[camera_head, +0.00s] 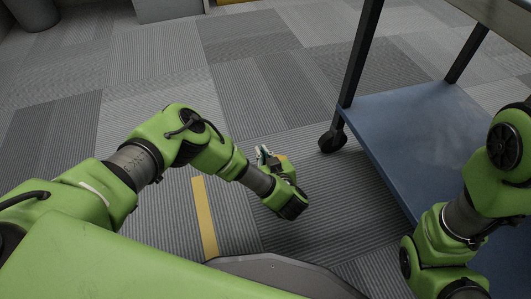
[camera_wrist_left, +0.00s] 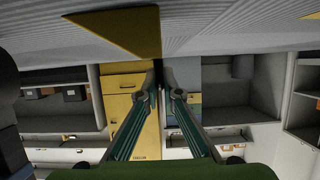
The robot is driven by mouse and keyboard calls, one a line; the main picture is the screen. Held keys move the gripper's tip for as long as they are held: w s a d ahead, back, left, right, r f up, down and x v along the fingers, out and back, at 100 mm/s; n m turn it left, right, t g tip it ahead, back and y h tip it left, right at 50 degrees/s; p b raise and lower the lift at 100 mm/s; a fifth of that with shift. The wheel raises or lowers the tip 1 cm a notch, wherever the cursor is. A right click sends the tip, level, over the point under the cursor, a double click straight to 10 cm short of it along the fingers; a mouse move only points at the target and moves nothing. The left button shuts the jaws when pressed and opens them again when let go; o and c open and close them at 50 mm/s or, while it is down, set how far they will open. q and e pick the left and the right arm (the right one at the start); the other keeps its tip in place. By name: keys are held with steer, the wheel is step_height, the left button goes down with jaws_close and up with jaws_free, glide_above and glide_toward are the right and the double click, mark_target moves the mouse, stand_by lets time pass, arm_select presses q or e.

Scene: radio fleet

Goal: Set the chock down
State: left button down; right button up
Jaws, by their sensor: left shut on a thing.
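My left gripper (camera_head: 266,156) is low over the carpet in the middle of the head view, with its fingers pointing away from me. In the left wrist view, which is upside down, its two fingers (camera_wrist_left: 160,94) close in towards each other at the tips. The chock (camera_wrist_left: 125,30) is a yellow wedge at the fingertips there. In the head view only a small yellow bit of it (camera_head: 283,157) shows beside the fingers. I cannot tell whether it touches the floor. My right arm is at the right edge, and its gripper is out of view.
A cart with a blue lower shelf (camera_head: 405,125) stands right of the left gripper, its black caster (camera_head: 332,141) close by. A yellow strip (camera_head: 205,215) lies on the floor left of my forearm. Carpet beyond is clear. Cabinets (camera_wrist_left: 130,88) show in the wrist view.

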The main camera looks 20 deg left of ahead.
arm_select(q)
steer(key=shift+r, duration=0.1)
steer(key=c, duration=2.2)
jaws_free()
steer(key=p+v, duration=0.7)
steer(key=v, duration=0.5)
